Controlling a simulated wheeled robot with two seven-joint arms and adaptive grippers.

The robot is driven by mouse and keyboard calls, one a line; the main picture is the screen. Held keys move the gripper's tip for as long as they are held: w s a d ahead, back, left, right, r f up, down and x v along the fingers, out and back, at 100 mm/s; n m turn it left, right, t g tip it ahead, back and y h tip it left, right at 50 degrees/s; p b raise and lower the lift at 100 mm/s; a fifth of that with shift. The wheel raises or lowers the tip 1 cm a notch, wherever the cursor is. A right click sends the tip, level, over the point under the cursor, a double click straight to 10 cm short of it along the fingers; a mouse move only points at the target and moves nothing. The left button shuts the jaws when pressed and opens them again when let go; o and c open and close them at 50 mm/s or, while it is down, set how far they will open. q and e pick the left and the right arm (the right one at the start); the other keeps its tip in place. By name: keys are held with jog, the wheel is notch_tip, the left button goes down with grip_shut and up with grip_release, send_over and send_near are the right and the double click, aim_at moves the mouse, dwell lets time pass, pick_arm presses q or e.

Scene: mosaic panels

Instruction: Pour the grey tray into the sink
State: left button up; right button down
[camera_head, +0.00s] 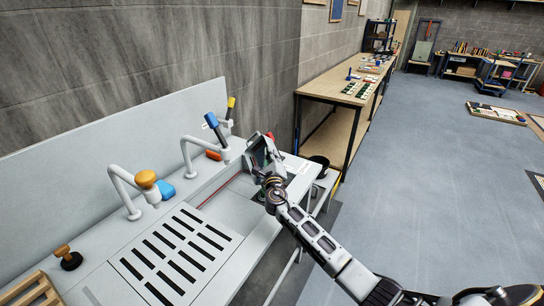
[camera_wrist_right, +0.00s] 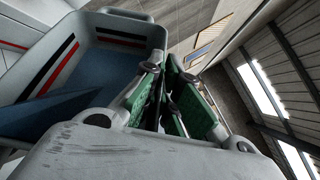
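The grey tray (camera_head: 262,150) is tilted up on its side above the far right part of the grey sink counter. In the right wrist view the tray (camera_wrist_right: 150,35) fills the left side, with a bluish inside and red and black stripes on its walls. My right gripper (camera_head: 268,178) is at the tray's near side; in the wrist view its green-padded fingers (camera_wrist_right: 163,70) are close together at the tray's edge and look shut on it. The sink (camera_head: 222,188) is a pale recess below and left of the tray. Its contents cannot be made out. My left gripper is out of view.
Two bent taps, one with an orange knob (camera_head: 147,179) and one with a blue handle (camera_head: 211,120), stand along the back. A slotted drainer (camera_head: 178,252) covers the near counter. A wooden workbench (camera_head: 335,88) stands beyond; floor at right is open.

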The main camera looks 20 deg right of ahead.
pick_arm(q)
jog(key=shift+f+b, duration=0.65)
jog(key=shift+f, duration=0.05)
pick_arm(e)
jog(key=shift+s+a+r+n, duration=0.15)
jog(key=shift+a+r+n, duration=0.2)
jog(key=shift+a+n, duration=0.15)
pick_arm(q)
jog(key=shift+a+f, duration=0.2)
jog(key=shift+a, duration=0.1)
pick_arm(e)
jog(key=shift+a+t, duration=0.15)
jog(key=shift+t, duration=0.15)
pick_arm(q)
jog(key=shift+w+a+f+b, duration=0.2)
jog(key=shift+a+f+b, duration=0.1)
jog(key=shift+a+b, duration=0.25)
pick_arm(e)
jog(key=shift+s+a+r+n, duration=0.15)
jog(key=shift+a+n, duration=0.1)
jog(key=shift+n, duration=0.15)
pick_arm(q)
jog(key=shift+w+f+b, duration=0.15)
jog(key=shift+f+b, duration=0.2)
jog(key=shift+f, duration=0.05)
pick_arm(e)
jog(key=shift+a+r+n+t+y, duration=0.15)
jog(key=shift+a+n+t+y, duration=0.15)
jog(key=shift+a+y, duration=0.1)
